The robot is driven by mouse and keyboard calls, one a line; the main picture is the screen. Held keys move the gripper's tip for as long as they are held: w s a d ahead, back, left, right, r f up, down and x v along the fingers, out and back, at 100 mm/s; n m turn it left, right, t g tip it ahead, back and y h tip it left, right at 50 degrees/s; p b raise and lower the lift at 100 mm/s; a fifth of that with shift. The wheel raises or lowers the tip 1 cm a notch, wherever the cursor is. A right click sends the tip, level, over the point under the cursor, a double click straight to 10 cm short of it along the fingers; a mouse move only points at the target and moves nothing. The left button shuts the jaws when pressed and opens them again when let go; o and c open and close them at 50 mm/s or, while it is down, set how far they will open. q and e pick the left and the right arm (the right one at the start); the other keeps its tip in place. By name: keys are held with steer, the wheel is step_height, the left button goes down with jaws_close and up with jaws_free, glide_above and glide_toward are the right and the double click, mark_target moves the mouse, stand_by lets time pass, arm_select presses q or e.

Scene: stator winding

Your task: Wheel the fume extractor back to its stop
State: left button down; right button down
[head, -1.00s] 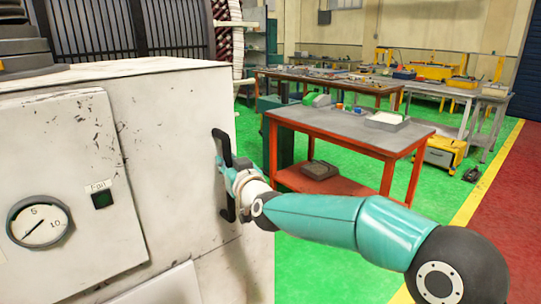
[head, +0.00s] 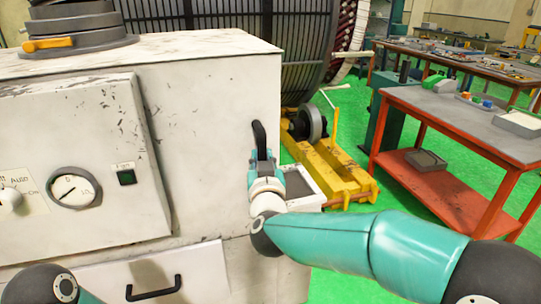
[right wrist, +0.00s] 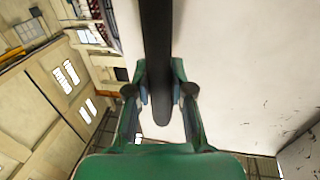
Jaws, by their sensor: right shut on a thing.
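The fume extractor (head: 215,110) is a scuffed white cabinet filling the left of the head view, with a dial, a switch and a grey round collar on top. A black upright bar handle (head: 259,136) is on its right side. My right gripper (head: 262,165) is at this handle. In the right wrist view the two fingers of the gripper (right wrist: 160,92) are closed on either side of the black handle (right wrist: 157,45). My left gripper is not in view; only part of my left arm shows at the bottom left. The stop cannot be made out.
A yellow floor frame (head: 345,175) with a roller stands just right of the cabinet, below a large dark slatted drum (head: 305,60). A red-framed workbench (head: 455,125) stands at the right. Green floor (head: 345,105) shows between them.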

steer(key=shift+s+a+f, duration=0.15)
steer(key=shift+a+f, duration=0.15)
steer(key=shift+a, duration=0.05)
steer(key=c, duration=1.4)
jaws_free()
steer(key=o, duration=0.4)
steer(key=shift+s+r, duration=0.1)
steer(key=shift+r, duration=0.05)
steer(key=shift+d+r, duration=0.1)
steer(key=shift+d, duration=0.05)
steer(key=s, duration=1.1)
steer(key=shift+s+d, duration=0.25)
steer(key=shift+s, duration=0.15)
